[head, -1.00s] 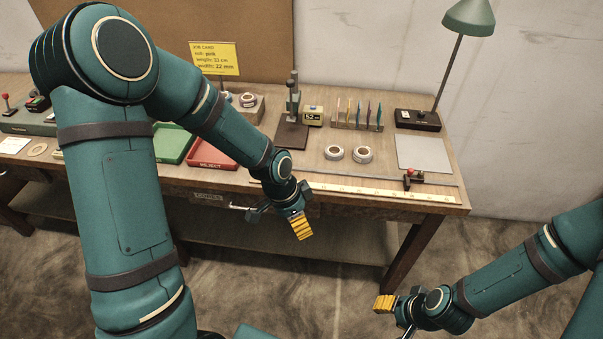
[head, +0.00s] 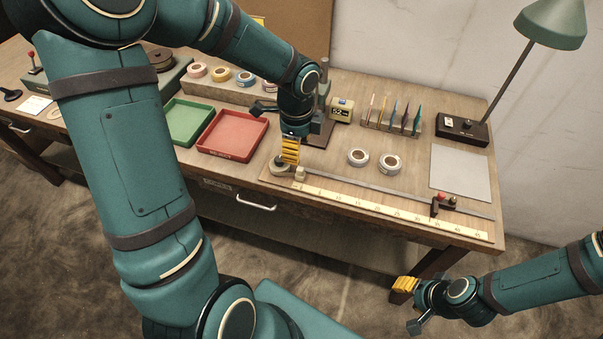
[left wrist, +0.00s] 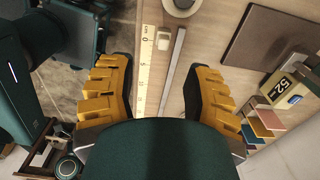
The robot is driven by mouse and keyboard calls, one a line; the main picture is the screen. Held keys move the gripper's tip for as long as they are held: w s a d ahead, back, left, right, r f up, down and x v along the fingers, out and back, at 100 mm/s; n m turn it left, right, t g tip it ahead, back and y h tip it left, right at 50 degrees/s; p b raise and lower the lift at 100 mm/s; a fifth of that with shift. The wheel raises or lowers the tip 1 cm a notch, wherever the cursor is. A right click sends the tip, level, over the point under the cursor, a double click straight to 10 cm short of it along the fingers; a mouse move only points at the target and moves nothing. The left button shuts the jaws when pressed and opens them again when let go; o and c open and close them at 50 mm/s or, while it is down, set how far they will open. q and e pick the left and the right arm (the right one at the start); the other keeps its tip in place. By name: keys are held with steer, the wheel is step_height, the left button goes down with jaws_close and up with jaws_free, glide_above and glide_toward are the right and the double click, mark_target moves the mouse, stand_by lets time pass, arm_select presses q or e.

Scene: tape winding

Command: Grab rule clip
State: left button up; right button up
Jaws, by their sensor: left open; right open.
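A long cream rule (head: 390,214) lies along the table's front edge, beside a grey metal rail (head: 375,185). A dark clip-like block with a red knob (head: 437,204) sits on the rail towards its right end. A small cream block (head: 300,174) stands at the rule's zero end; the left wrist view also shows it (left wrist: 163,39). My left gripper (head: 290,152) is open, pointing down above the rule's left end. In the left wrist view its fingers (left wrist: 160,80) straddle the rule and rail, with nothing between them. My right gripper (head: 405,285) is open in front of the table.
A round roll (head: 279,167) is by the zero end. Two white tape rolls (head: 374,160) lie behind the rail. Green (head: 189,121) and red (head: 233,135) trays are to the left. A stand (head: 322,125), yellow display (head: 341,108) and lamp (head: 550,24) stand behind.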

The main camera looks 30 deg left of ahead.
mark_target(300, 169)
arm_select(q)
step_height(300, 169, down, 4)
steer(key=shift+w+f+b, duration=0.1)
steer(key=shift+b, duration=0.3)
steer(key=f, duration=0.1)
steer(key=f+b, duration=0.1)
steer(key=f, duration=0.1)
steer(key=f+b, duration=0.1)
steer(key=f, duration=0.1)
steer(key=shift+w+d+f, duration=0.1)
steer(key=shift+w+d, duration=0.1)
steer(key=shift+w, duration=0.1)
jaws_close()
